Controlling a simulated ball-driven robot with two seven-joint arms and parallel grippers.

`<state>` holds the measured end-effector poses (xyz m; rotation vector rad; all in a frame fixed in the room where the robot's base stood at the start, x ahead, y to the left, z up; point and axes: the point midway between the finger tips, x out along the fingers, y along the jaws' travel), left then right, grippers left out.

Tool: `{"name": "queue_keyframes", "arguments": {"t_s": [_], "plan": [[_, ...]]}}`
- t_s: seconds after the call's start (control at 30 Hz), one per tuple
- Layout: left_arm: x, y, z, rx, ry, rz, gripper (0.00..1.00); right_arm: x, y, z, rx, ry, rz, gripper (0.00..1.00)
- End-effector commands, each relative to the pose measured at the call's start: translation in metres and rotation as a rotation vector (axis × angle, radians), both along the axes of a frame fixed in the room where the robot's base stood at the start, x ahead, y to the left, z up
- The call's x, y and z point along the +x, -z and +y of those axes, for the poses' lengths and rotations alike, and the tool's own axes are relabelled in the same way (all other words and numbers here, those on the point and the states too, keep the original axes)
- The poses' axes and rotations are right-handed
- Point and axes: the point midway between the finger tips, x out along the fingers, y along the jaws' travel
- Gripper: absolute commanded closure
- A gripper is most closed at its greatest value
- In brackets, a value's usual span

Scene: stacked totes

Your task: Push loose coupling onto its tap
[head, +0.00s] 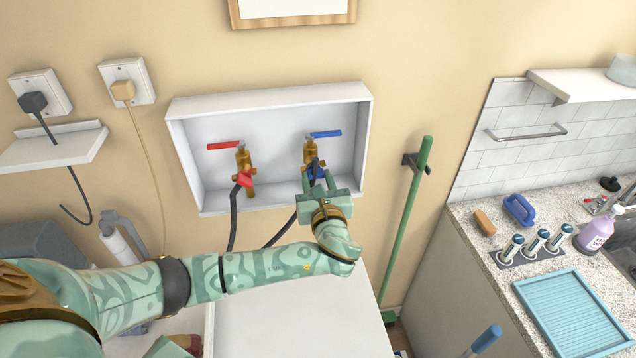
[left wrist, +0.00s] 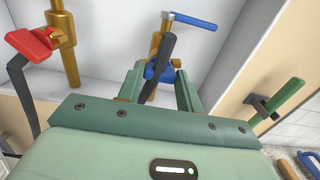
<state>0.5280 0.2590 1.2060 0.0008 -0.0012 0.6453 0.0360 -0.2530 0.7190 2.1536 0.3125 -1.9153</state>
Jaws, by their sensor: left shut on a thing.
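Two brass taps stand in a white wall box: one with a red lever (head: 224,146) and one with a blue lever (head: 326,134). A red coupling (head: 243,179) on a dark hose is at the left tap; it also shows in the left wrist view (left wrist: 30,44). My left gripper (head: 318,184) is shut on the blue coupling (left wrist: 157,73), close below the blue-lever tap (left wrist: 157,42). A dark hose part (left wrist: 168,55) crosses in front of tap and coupling. The fingers partly hide the coupling, and I cannot tell whether it is seated. My right gripper is not in view.
The white box's rim (head: 270,97) surrounds the taps closely. A green pole (head: 409,220) hangs in a wall clip to the right. A counter with a blue tray (head: 572,318) is farther right. A white surface (head: 300,310) lies below my left arm.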

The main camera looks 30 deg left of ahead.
Motion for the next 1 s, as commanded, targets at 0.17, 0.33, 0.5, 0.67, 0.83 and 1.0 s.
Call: {"name": "queue_keyframes", "arguments": {"t_s": [0.17,0.33,0.5,0.67,0.83,1.0], "plan": [[0.004,0.000,0.003,0.001,-0.002,-0.001,0.87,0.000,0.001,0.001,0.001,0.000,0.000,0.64],[0.004,0.000,0.003,0.001,-0.001,-0.001,0.39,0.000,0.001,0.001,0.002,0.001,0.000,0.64],[0.004,0.000,0.003,0.000,-0.001,0.000,0.39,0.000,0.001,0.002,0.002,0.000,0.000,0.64],[-0.001,0.001,-0.001,-0.001,0.001,0.001,0.39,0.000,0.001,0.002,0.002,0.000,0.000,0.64],[-0.027,0.002,-0.021,-0.005,0.003,0.002,0.39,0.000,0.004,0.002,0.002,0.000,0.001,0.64],[-0.066,0.003,-0.049,-0.005,0.001,0.003,0.39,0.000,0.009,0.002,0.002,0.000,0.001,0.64]]}}
